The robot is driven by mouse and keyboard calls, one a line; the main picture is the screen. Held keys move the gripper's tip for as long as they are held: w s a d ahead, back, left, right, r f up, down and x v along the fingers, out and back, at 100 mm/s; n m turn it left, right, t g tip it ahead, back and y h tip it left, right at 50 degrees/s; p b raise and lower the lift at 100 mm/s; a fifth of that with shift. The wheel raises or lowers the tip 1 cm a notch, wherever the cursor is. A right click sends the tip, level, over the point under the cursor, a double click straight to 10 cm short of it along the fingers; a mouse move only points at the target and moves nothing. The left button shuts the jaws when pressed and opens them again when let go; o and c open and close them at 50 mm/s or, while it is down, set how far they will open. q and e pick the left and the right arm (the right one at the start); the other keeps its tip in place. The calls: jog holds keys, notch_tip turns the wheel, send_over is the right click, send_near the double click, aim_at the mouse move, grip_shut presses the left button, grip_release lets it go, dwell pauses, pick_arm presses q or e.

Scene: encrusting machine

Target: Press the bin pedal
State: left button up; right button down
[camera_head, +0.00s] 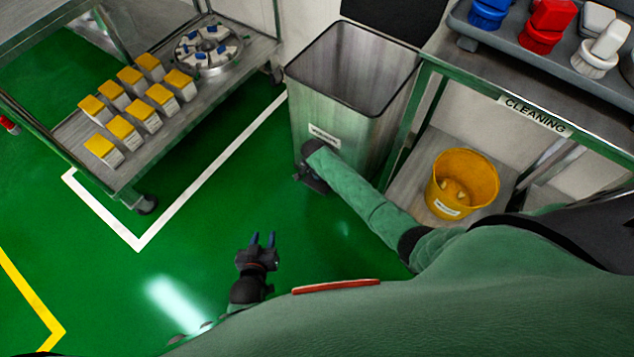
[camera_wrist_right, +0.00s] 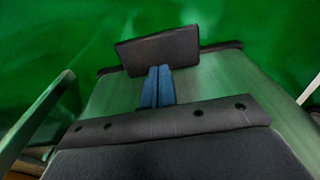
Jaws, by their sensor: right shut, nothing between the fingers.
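The metal bin (camera_head: 345,75) stands beside the cleaning shelf. Its top is open, and a black panel (camera_head: 395,15), which looks like its raised lid, shows behind the rim. The dark pedal (camera_head: 312,180) is low at the bin's front, partly hidden by my right arm. In the right wrist view, the pedal (camera_wrist_right: 157,48) is a dark flat plate. My right gripper (camera_wrist_right: 157,85) is shut and empty, its blue fingertips at the plate's near edge and seemingly touching it. In the head view its fingers are hidden. My left gripper (camera_head: 263,238) is open and empty above the green floor.
A metal cart (camera_head: 110,170) at left carries several yellow-topped boxes and a round fixture (camera_head: 208,50). The cleaning shelf (camera_head: 440,60) at right holds brushes, with a yellow bucket (camera_head: 462,180) on its lower level. Open green floor lies between cart and bin.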

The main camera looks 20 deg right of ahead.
jog(key=shift+r+p, duration=0.4)
pick_arm(q)
jog(key=s+a+f+g, duration=0.1)
jog(key=s+f+g, duration=0.3)
jog(key=s+f, duration=0.5)
jog(key=shift+f+y+p, duration=0.35)
jog(key=shift+f+y, duration=0.05)
jog(key=shift+f, duration=0.15)
pick_arm(e)
jog(key=shift+r, duration=0.3)
pick_arm(q)
jog(key=shift+w+a, duration=0.1)
